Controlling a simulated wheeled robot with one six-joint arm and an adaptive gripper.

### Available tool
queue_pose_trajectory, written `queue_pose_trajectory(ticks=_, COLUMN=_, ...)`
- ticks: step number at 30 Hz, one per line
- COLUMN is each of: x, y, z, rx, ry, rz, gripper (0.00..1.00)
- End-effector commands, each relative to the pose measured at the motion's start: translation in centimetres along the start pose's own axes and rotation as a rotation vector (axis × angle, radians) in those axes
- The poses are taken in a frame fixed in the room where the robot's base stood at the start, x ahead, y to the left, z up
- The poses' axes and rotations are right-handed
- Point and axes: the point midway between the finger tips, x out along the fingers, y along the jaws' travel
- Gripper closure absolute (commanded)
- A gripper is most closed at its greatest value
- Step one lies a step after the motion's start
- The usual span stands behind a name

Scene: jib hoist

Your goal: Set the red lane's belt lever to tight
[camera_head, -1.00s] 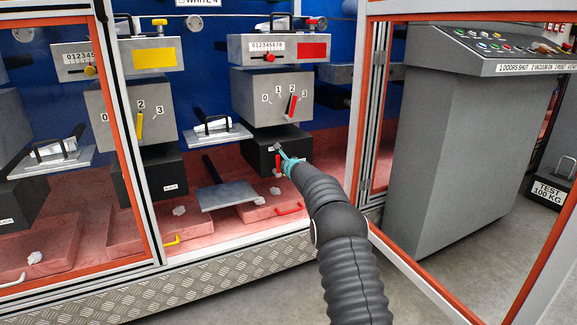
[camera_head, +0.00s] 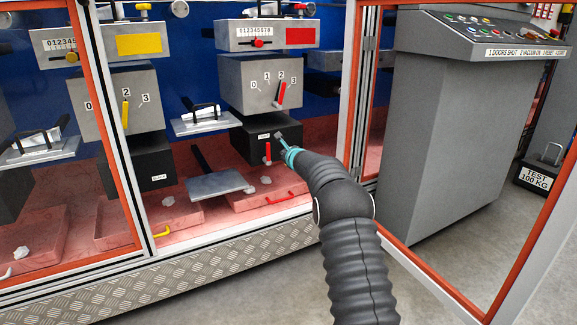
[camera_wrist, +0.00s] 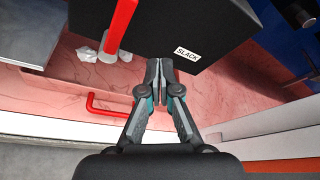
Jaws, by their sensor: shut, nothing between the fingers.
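The red lane's black belt box (camera_head: 248,146) hangs below a grey dial box. Its red belt lever (camera_head: 267,152) stands roughly upright on the front face, under a small white label too small to read surely. In the wrist view the red lever (camera_wrist: 120,30) is left of my fingers, and a SLACK label (camera_wrist: 187,53) is on the box face just right of them. My gripper (camera_head: 280,137) is at the front of the box, right of the lever; its fingers (camera_wrist: 165,66) are shut and empty, apart from the lever.
The red dial lever (camera_head: 282,94) is above, near 2. A red-handled tray (camera_head: 240,196) and a grey plate (camera_head: 215,184) lie below.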

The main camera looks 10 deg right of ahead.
Motion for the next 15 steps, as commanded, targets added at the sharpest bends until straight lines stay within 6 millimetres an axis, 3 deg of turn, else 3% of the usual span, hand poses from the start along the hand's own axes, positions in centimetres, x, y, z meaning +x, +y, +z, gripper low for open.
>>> queue_pose_trajectory(ticks=15, x=-4.3, y=1.0, z=-0.7, rx=0.002, ry=0.002, rz=-0.004, gripper=1.00)
